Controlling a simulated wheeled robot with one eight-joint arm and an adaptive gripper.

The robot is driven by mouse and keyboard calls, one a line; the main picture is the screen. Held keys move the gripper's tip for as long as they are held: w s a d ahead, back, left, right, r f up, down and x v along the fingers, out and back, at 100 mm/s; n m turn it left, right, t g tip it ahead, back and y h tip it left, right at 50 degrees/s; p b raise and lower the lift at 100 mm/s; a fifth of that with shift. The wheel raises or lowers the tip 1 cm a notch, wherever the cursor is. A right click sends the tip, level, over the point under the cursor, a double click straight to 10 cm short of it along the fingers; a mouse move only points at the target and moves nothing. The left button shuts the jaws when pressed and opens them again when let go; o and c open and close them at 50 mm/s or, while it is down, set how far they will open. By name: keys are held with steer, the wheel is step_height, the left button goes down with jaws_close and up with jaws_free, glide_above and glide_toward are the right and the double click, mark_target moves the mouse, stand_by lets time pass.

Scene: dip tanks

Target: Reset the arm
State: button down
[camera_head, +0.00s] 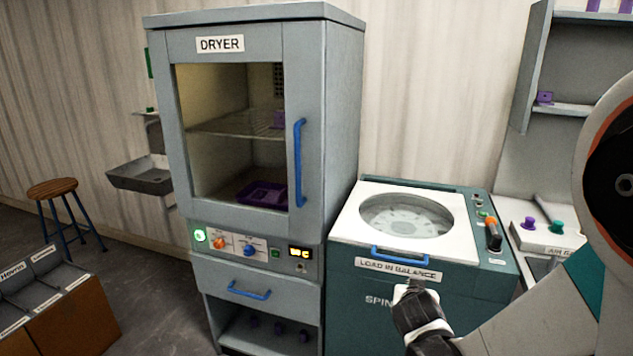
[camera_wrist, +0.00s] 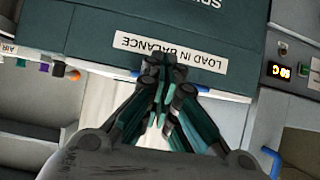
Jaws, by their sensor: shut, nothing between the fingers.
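My gripper (camera_wrist: 160,68) is shut and empty. In the wrist view its fingertips meet in front of the "LOAD IN BALANCE" label (camera_wrist: 170,52) on the teal spinner. In the head view my gripper (camera_head: 407,287) is just below that label at the front of the spinner (camera_head: 350,300). I cannot tell whether the fingertips touch the spinner. My arm reaches in from the lower right of the head view.
The spinner's round-windowed lid (camera_head: 345,229) is down, with a blue handle (camera_head: 400,261) at its front. Left of it stands the dryer (camera_head: 335,130), its door shut. A stool (camera_head: 52,188) and a brown file box (camera_head: 75,320) are farther left, with open floor between.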

steer(key=s+a+r+n+g+y, duration=0.1)
steer(key=s+a+r, duration=0.1)
steer(key=s, duration=0.5)
steer(key=s+a+r+n+g+y, duration=0.1)
steer(key=s+r, duration=0.3)
steer(key=s, duration=0.4)
steer(key=s+a+r+n+g+y, duration=0.1)
steer(key=s+a+r+n+y, duration=0.1)
steer(key=s, duration=0.6)
steer(key=shift+a+r+g, duration=0.3)
steer(key=shift+a+r, duration=0.6)
